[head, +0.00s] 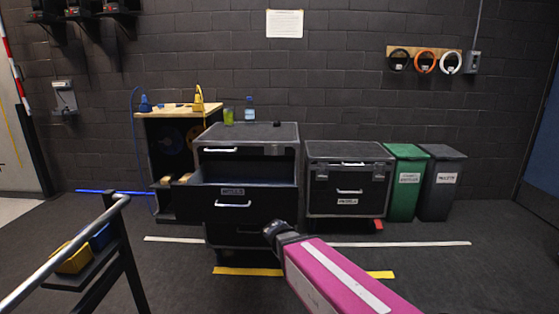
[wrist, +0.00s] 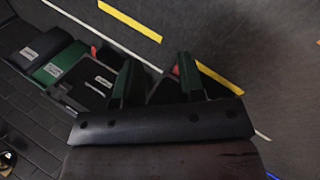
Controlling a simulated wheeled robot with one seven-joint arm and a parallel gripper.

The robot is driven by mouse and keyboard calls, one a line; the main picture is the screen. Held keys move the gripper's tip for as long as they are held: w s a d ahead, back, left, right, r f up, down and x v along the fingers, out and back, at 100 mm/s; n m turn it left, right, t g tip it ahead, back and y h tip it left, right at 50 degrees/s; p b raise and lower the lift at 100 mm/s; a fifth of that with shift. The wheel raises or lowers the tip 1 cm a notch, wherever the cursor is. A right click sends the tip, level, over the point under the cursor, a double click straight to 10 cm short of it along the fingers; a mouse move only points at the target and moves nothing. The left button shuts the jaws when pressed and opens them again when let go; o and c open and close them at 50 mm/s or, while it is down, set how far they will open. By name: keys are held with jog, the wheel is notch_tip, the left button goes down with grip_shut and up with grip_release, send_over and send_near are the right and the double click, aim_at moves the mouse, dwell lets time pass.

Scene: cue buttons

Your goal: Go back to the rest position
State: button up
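My gripper (head: 277,230) shows in the head view as a dark end on my pink arm, low and right of centre. It is in front of the black drawer case (head: 248,228), whose upper drawer (head: 235,203) is pulled out. I cannot tell from the head view whether it touches the case. In the wrist view my gripper (wrist: 156,68) has its two fingers apart, with floor and part of a case seen beyond and nothing held between them.
A second black case (head: 348,188) stands right of the drawer case, then a green bin (head: 405,185) and a dark bin (head: 440,185). A wooden-topped cabinet (head: 165,113) is at left. A metal rail (head: 65,255) is at near left. Floor at right is clear.

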jog(key=s+d+f+m+g+y, duration=0.1)
jog(key=s+d+m+y, duration=0.1)
jog(key=d, duration=0.4)
jog(key=s+d+f+m+g+y, duration=0.1)
jog(key=s+d+f+m+y, duration=0.1)
jog(key=d, duration=0.5)
jog(key=shift+f+m+y, duration=0.2)
jog(key=shift+m+y, duration=0.4)
